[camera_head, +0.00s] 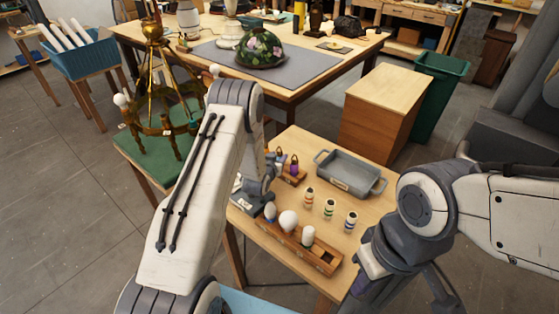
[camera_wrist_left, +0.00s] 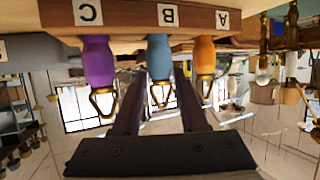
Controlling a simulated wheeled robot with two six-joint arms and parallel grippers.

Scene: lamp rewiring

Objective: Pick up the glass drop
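In the left wrist view, which is upside down, purple (camera_wrist_left: 98,62), blue (camera_wrist_left: 158,58) and orange (camera_wrist_left: 205,55) glass drops with brass loops stand in a wooden rack (camera_wrist_left: 130,15) labelled C, B and A. My left gripper (camera_wrist_left: 160,78) has its two dark fingers on either side of the blue drop, with narrow gaps showing.
A grey tray (camera_head: 349,175) lies right of the rack. Several small banded containers (camera_head: 330,208) and a wooden holder with bulbs (camera_head: 322,257) stand in front. A brass chandelier (camera_head: 160,85) stands on a green-topped stand (camera_head: 150,158) at left.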

